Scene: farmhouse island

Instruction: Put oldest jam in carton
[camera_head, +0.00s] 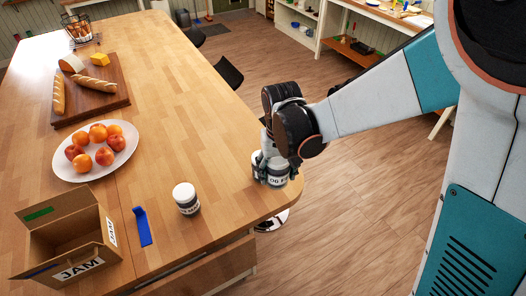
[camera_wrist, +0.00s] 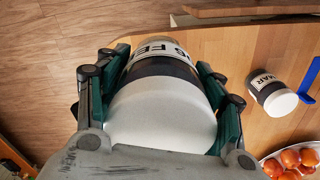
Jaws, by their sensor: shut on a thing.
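My gripper (camera_head: 272,162) is at the rounded near right corner of the wooden island, shut on a jam jar (camera_head: 277,175). In the wrist view the held jar (camera_wrist: 162,112) has a white lid and a dark body, with a label partly reading "FE". I cannot tell whether its base touches the top. A pale shape beside it is partly hidden by the fingers. Another white-lidded jar (camera_head: 186,198) stands upright to the left; its label reads "MAR" in the wrist view (camera_wrist: 272,92). The open cardboard carton (camera_head: 108,232) marked "JAM" stands at the near left.
A blue object (camera_head: 142,226) lies between the carton and the standing jar. A white plate of fruit (camera_head: 62,168) is behind the carton. A board (camera_head: 118,98) with bread and cheese lies farther back. The island's middle is clear.

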